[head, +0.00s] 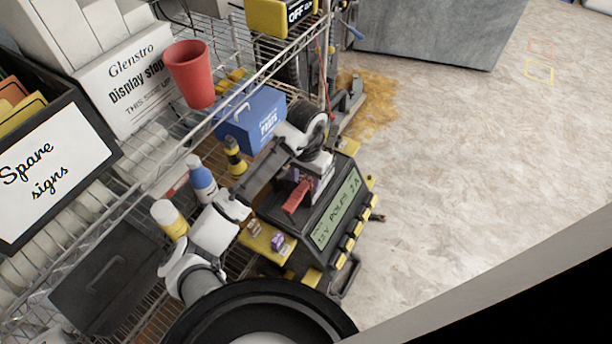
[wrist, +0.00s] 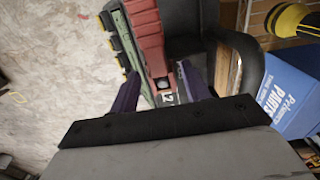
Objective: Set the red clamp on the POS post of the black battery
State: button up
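The red clamp (head: 297,198) lies on top of a dark charger (head: 333,218) with a green display. In the wrist view the red clamp (wrist: 148,38) runs down between my gripper's two purple fingers. My gripper (wrist: 158,74) looks open, with a narrow gap on each side of the clamp. In the head view my gripper (head: 306,182) is just above the charger, partly hidden by my wrist. A small pale piece with a dark mark (wrist: 168,98) shows below the clamp's end. I cannot make out the black battery or its POS post for certain.
A blue parts box (head: 252,118) stands behind my arm on the wire shelf. A yellow ledge (head: 262,241) holds small brown and purple pieces. Open floor (head: 470,150) lies right.

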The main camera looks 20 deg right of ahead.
jog(key=shift+o, duration=0.4)
notch_tip(320, 180, up, 14)
jog(key=shift+p, duration=0.45)
jog(key=shift+d+f, duration=0.1)
